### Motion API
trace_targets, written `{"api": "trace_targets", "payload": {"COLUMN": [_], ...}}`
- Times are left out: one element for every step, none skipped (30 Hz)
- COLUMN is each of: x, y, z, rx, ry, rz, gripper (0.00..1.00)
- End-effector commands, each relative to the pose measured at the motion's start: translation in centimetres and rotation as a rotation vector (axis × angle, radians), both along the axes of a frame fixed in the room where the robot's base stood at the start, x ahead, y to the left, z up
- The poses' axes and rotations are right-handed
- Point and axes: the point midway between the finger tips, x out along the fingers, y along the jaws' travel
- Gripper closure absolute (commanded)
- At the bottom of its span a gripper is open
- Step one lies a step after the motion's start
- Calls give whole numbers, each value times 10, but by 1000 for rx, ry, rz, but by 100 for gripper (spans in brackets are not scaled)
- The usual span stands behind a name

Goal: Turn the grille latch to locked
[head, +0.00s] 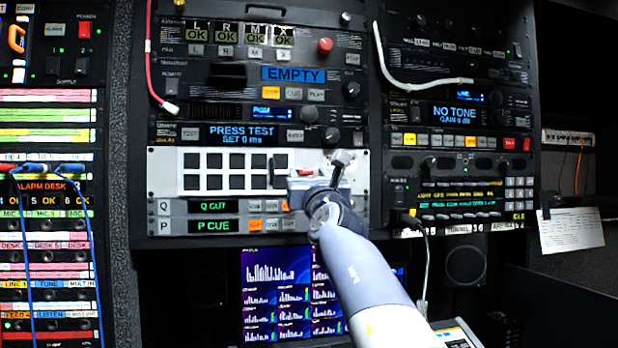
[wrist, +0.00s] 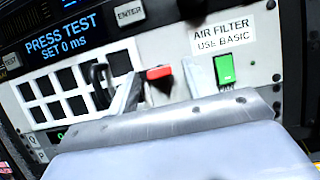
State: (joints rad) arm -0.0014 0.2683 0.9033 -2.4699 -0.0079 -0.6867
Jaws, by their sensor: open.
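The filter grille (wrist: 72,97) is a white panel with rows of black square openings; it also shows in the head view (head: 228,171). A red piece with a dark part below it (wrist: 160,73), likely the latch, sits right of the grille.
A black handle (wrist: 100,84) stands out at the grille's right edge, close to my left finger. A white cable (head: 395,75) hangs at upper right.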

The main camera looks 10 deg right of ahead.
Motion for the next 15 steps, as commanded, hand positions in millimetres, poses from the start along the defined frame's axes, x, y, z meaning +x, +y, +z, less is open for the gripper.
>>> {"api": "trace_targets", "payload": {"x": [0, 0, 0, 0, -1, -3, -4, -7, -10, -14, -18, -24, -29, -34, -42], "y": [0, 0, 0, 0, 0, 0, 0, 0, 0, 0, 0, 0, 0, 0, 0], "z": [0, 0, 0, 0, -1, -2, -3, -4, -6, -8, -10, -13, -15, -17, -20], "rx": [0, 0, 0, 0, 1, 1, 1, 0, 0, -1, 0, 1, 1, 0, 0], "ry": [0, 0, 0, 0, 0, -1, -1, -1, -1, -1, -2, -1, -2, -2, -2], "rz": [0, 0, 0, 0, 0, 0, 0, 0, 0, 0, 0, 0, 0, 0, 0], "gripper": [53, 53, 53, 53, 53, 53, 53, 53, 53, 53, 53, 53, 53, 53, 53]}}
